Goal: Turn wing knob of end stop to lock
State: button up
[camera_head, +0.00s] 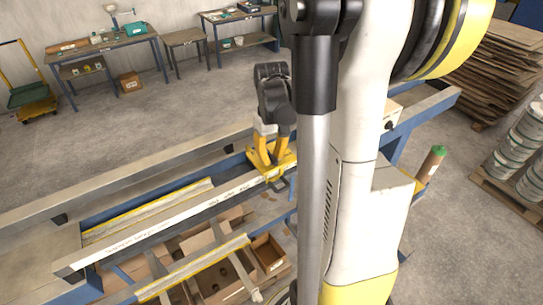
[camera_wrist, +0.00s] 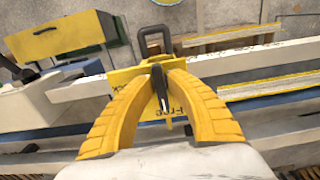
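The end stop is a yellow plate with a dark loop handle, set across the long pale rail in the wrist view (camera_wrist: 125,77). In the head view the end stop (camera_head: 279,173) shows partly under my gripper. Its wing knob (camera_wrist: 159,88) is a narrow dark and silver piece in the middle of the plate. Lettering that reads "Free" is beside it. My gripper (camera_wrist: 164,72) has two curved yellow fingers, their tips close together on either side of the knob and seemingly touching it. My gripper (camera_head: 272,163) also shows in the head view. The finger contact is hidden there.
The long pale rail (camera_head: 170,222) runs across the workbench. Cardboard boxes (camera_head: 225,280) lie below it. A brown tube with a green cap (camera_head: 431,165) stands at the right. Open floor (camera_head: 140,125) lies behind the bench.

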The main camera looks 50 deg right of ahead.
grip_shut()
jog(key=shift+m+b, duration=0.3)
jog(key=shift+m, duration=0.1)
jog(key=shift+a+f+m+b, duration=0.1)
jog(key=shift+m+b, duration=0.45)
jog(key=shift+m, duration=0.35)
jog(key=m+b, duration=0.3)
jog(key=m, duration=0.3)
jog(key=shift+w+a, duration=0.15)
jog(key=m+b, duration=0.1)
jog(key=m, duration=0.3)
jog(key=shift+w+m, duration=0.15)
jog(key=shift+m, duration=0.25)
jog(key=shift+w+m+b, duration=0.15)
jog(key=shift+m+b, duration=0.6)
jog(key=shift+m, duration=1.55)
